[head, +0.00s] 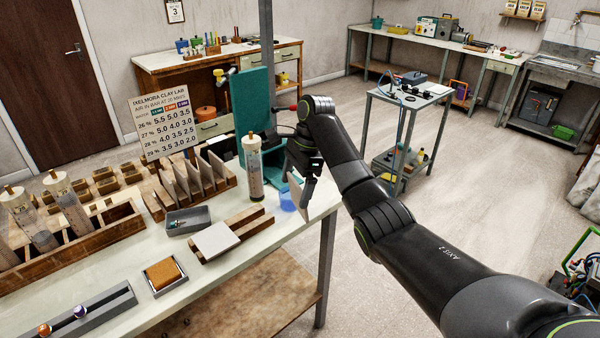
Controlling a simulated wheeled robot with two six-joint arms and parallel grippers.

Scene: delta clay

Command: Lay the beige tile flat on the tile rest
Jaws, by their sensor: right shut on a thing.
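My right gripper (308,186) points down over the right end of the bench, shut on a thin beige tile (296,191). The tile is held steeply tilted, almost edge-on to the head view, and the fingers partly hide it. The tile rest appears to be the low wooden frame (247,222) on the bench, left of and nearer than the gripper. A pale square slab (215,241) lies flat on its near left part; the wooden right part is bare. The held tile is clear of this frame. My left gripper is not in view.
A wooden rack (190,187) holds several upright tiles behind the rest. A grey tray (188,220) and an orange block (163,272) are to the left.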

